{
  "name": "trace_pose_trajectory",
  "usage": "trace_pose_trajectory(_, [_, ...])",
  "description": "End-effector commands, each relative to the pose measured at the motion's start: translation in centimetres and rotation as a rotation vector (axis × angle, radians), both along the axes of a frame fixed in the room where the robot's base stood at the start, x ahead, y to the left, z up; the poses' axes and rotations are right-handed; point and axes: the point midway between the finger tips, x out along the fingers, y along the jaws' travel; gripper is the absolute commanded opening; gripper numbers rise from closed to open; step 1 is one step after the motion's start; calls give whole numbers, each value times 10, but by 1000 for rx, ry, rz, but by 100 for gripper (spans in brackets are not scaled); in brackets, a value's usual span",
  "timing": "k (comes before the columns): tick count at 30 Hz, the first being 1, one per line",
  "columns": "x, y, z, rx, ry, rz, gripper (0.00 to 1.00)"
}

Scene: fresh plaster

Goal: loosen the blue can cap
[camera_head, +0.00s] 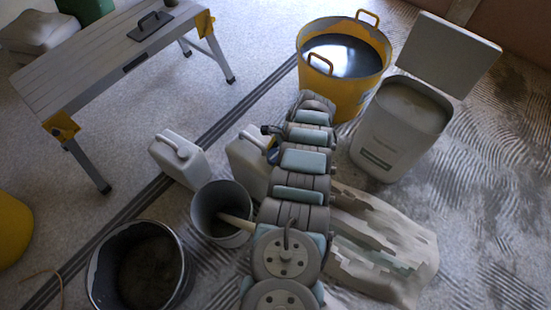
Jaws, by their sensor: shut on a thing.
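A pale can (246,166) with a handle stands on the floor, partly behind my arm. Its blue cap (272,156) shows as a small dark blue patch at the can's top right, mostly covered. My gripper (271,143) is at the cap, small and partly hidden by my arm links. It appears shut on the cap. The fingertips' exact contact is hard to see. Another pale can (178,158) with a handle stands to the left, apart from the gripper.
A grey bucket (203,222) with a stick and a larger dark bucket (103,275) stand in front. A yellow tub (349,85) of water and a pale lidded bin (372,151) stand behind right. A workbench (73,72) stands at left. Bare floor lies between bench and cans.

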Motion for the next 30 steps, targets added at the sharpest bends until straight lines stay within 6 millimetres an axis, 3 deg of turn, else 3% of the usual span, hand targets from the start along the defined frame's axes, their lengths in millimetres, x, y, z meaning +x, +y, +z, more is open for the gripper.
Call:
trace_pose_trajectory(18, [0, 0, 0, -1, -1, 44, 24])
trace_pose_trajectory(19, [0, 0, 0, -1, -1, 43, 63])
trace_pose_trajectory(21, [0, 0, 0, 0, -2, 43, 83])
trace_pose_trajectory(22, [0, 0, 0, -1, -1, 43, 88])
trace_pose_trajectory(30, [0, 0, 0, -1, -1, 43, 88])
